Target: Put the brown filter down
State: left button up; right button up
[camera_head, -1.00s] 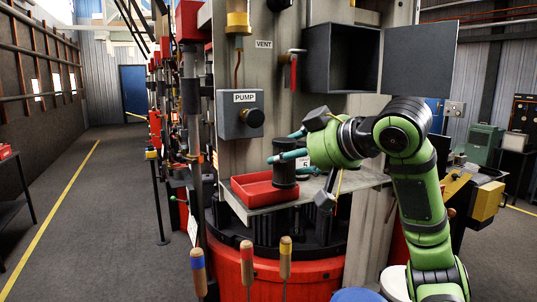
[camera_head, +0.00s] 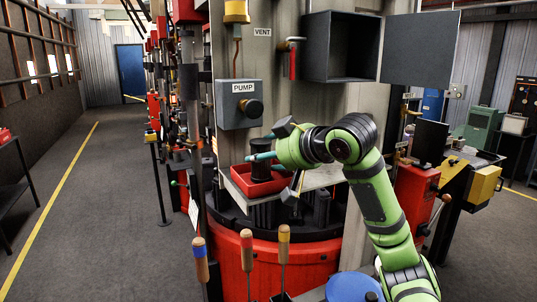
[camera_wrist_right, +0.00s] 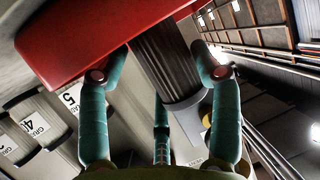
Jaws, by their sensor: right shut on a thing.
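The filter is a dark ribbed cylinder (camera_head: 261,173); its colour looks nearly black here. My right gripper (camera_head: 262,158) is shut on it, with teal fingers around its upper part. In the right wrist view the filter (camera_wrist_right: 162,50) sits between the fingers of my right gripper (camera_wrist_right: 155,75), with a grey cap at one end. In the head view it is upright at the red tray (camera_head: 239,183), in line with the tray's middle. I cannot tell whether its base touches the tray floor. The tray's red side (camera_wrist_right: 90,35) also shows in the wrist view. My left gripper is not in view.
The tray sits on a grey shelf (camera_head: 316,180) of the machine. The pump box (camera_head: 239,104) is behind and above, and an open grey box (camera_head: 341,47) is higher right. Several wooden-handled tools (camera_head: 247,246) stand in front. The left aisle floor is clear.

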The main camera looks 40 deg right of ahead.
jog(key=shift+f, duration=0.2)
jog(key=o, duration=0.9)
jog(key=shift+r, duration=0.1)
jog(key=shift+r, duration=0.15)
jog(key=shift+s, duration=0.25)
jog(key=b+v, duration=0.3)
jog(key=v, duration=0.8)
jog(key=shift+s+r, duration=0.15)
jog(key=shift+s, duration=0.1)
